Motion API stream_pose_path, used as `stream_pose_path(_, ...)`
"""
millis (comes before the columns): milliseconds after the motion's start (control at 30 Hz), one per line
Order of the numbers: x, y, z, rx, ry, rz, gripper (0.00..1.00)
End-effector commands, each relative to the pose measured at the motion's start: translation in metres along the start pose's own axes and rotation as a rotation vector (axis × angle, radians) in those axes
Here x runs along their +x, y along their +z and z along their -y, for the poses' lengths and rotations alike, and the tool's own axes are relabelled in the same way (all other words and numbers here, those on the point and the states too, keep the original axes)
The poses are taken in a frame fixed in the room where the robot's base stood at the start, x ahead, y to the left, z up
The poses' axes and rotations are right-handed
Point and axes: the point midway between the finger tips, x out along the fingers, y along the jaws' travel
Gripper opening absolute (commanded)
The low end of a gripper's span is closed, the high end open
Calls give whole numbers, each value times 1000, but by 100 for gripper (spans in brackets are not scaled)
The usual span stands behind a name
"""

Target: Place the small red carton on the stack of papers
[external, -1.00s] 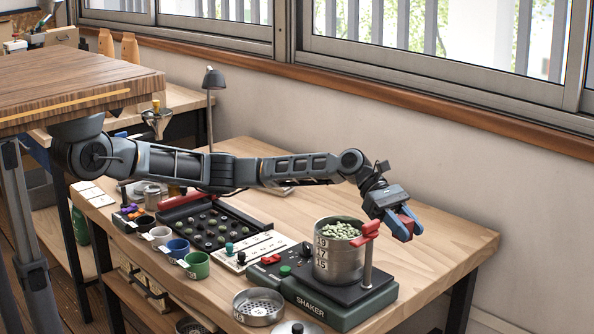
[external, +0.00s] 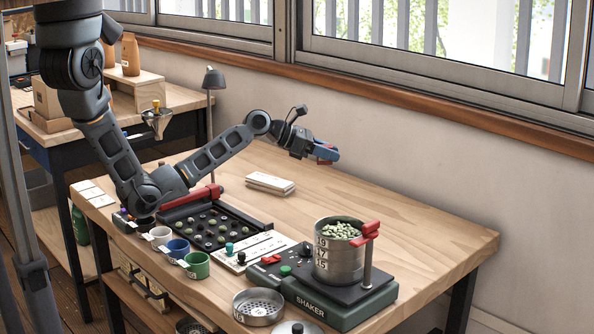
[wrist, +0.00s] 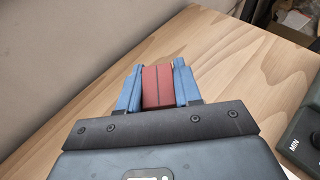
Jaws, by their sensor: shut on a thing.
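My gripper (external: 327,153) is above the back of the wooden table, to the right of the stack of papers and higher than it. Its blue fingers are shut on the small red carton (wrist: 157,86), which fills the gap between them in the wrist view. In the external view the carton is mostly hidden by the fingers. The stack of papers (external: 270,183) is a low white pile lying near the table's back edge, with nothing seen on top of it. The stack does not show in the wrist view.
A shaker (external: 335,299) with a sieve tower (external: 338,262) of green beans stands at the front right. A black bean tray (external: 213,219), several cups and a loose sieve (external: 258,307) are along the front. The table's back right is clear.

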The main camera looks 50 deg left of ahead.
Motion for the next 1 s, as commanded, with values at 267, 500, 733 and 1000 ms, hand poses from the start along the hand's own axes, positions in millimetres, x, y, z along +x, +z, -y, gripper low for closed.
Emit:
stream_pose_path(267,-68,-40,-58,-97,224,-1,4)
stream_pose_path(500,-86,-61,-79,-117,285,0,4)
stream_pose_path(733,-87,-91,-123,-119,288,-1,4)
stream_pose_path(1000,-86,-124,-171,-118,285,0,4)
